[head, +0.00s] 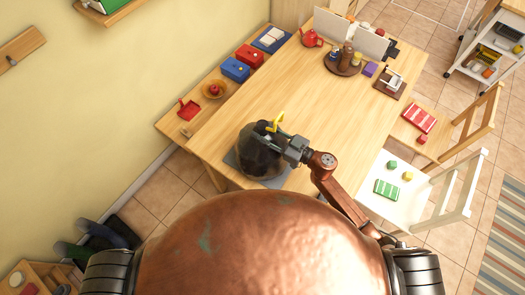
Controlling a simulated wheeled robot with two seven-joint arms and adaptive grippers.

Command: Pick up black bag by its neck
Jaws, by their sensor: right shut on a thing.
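The black bag (258,155) is a dark, rounded, slightly see-through bundle at the near end of the wooden table. A yellow tie (276,122) shows at its upper right, by the neck. My right gripper (279,142) reaches in from the right and is shut on the bag at its neck. The fingertips are partly hidden against the dark bag. The bag is over a grey mat (280,181); I cannot tell whether it touches the mat. My left gripper is not in view.
The middle of the table (290,90) is clear. A round tray (342,70) with bottles stands at the far end. Blue (236,69) and red (250,56) boxes line the left side. A white chair (415,190) stands close on the right.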

